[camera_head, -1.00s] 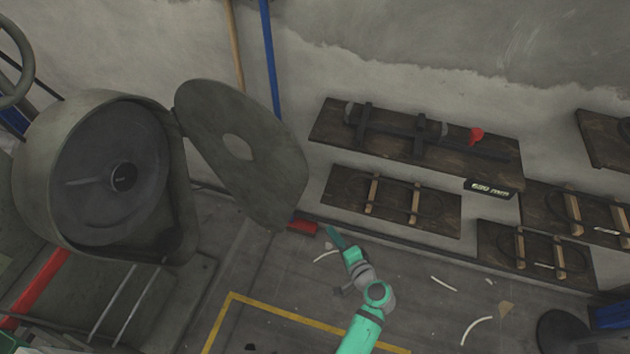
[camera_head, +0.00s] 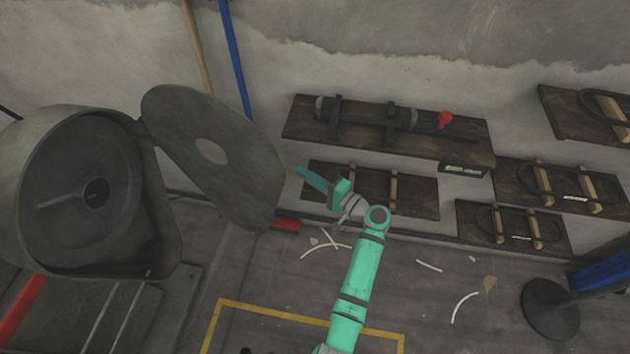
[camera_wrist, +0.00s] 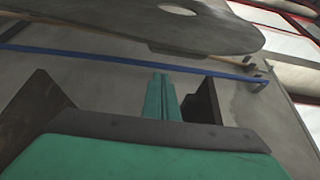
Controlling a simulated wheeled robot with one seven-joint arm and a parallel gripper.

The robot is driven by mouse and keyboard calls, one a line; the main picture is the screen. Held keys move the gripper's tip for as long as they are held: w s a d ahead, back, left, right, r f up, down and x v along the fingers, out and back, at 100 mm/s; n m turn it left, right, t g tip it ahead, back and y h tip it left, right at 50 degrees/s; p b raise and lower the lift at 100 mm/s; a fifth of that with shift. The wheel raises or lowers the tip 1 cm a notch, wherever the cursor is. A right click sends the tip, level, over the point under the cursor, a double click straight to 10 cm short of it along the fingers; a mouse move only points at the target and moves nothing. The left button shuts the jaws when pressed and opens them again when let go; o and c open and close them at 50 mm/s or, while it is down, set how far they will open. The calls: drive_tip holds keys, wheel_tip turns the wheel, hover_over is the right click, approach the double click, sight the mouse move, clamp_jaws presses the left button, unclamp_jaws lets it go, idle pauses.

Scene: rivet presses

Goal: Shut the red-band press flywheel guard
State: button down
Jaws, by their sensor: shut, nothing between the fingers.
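The press's flywheel housing (camera_head: 160,218) stands at the left in the head view, with the dark flywheel (camera_head: 85,150) bare inside it. Its guard (camera_head: 225,175), a flat grey-green plate with a round hole, stands swung open to the right of the housing. A red band (camera_head: 22,308) shows below the housing. My gripper (camera_head: 300,170) is shut and empty, just right of the guard's outer edge; I cannot tell whether they touch. In the wrist view the guard (camera_wrist: 130,25) spans the top, beyond the closed fingers (camera_wrist: 161,97).
Wooden boards with belts and tools (camera_head: 390,130) hang on the wall at the right. A blue pole (camera_head: 235,60) leans behind the guard. White scraps (camera_head: 465,307) lie on the floor by a yellow line (camera_head: 270,312). A round-based stand (camera_head: 550,308) is at the lower right.

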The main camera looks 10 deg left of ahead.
drive_tip(key=shift+s+a, duration=0.35)
drive_tip(key=shift+a, duration=0.25)
drive_tip(key=shift+s+a, duration=0.3)
drive_tip(key=shift+a, duration=0.35)
drive_tip(key=shift+s+a, duration=0.35)
drive_tip(key=shift+a, duration=0.25)
drive_tip(key=shift+a, duration=0.1)
